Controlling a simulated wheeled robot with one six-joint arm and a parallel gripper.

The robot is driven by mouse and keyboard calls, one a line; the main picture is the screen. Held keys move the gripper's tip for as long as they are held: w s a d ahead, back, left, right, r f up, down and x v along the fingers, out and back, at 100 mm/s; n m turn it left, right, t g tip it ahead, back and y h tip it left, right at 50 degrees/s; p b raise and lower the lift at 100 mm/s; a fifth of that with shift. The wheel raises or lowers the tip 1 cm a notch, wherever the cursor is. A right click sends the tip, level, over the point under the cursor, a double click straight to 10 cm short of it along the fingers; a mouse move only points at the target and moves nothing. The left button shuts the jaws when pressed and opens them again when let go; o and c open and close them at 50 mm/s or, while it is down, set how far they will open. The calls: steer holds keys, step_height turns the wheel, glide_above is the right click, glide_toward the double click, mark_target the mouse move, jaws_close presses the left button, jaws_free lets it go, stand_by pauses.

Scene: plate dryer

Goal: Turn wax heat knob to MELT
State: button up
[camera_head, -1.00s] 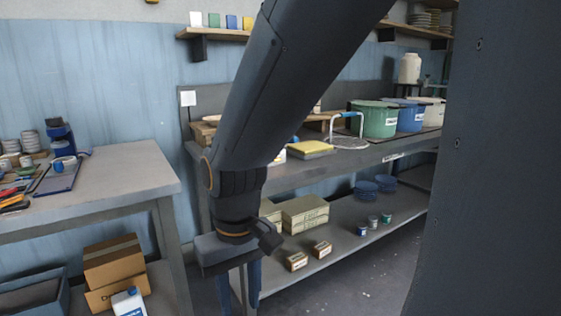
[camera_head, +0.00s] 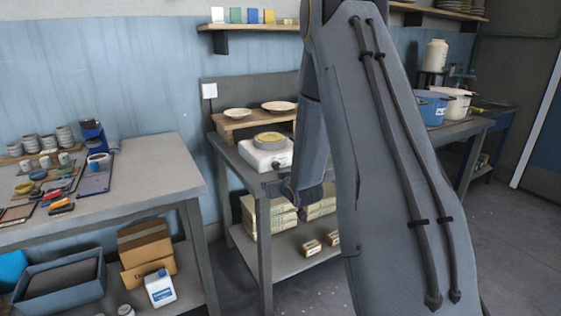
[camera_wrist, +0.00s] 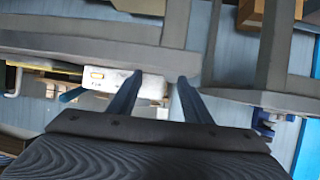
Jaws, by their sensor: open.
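The wax heater is a white box (camera_head: 266,155) with a round yellow-topped pot (camera_head: 269,141) on it, near the front edge of the back bench. A small dark spot on its front looks like the knob (camera_head: 283,164), but its setting is too small to read. In the wrist view the heater's white front (camera_wrist: 98,99) shows a small orange mark and tiny lettering. My gripper (camera_wrist: 160,79) is open and empty. Its fingers point toward the bench, and the left finger covers part of the white front. In the head view my arm hides most of the gripper.
A wooden riser (camera_head: 232,126) with two shallow plates stands behind the heater. The bench's front edge (camera_head: 252,182) lies close to my gripper. A grey table (camera_head: 150,170) with cups and tools stands at left. Blue (camera_head: 432,108) and white pots are at right.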

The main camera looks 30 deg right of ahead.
mark_target(277, 166)
steer(key=shift+d+t+p, duration=1.3)
steer(key=shift+d+t, duration=1.2)
steer(key=shift+d, duration=0.4)
steer(key=w, duration=0.4)
steer(key=w+p, duration=0.1)
steer(key=w, duration=0.3)
steer(key=shift+w+d+r, duration=0.15)
steer(key=shift+w, duration=0.05)
steer(key=c, duration=1.1)
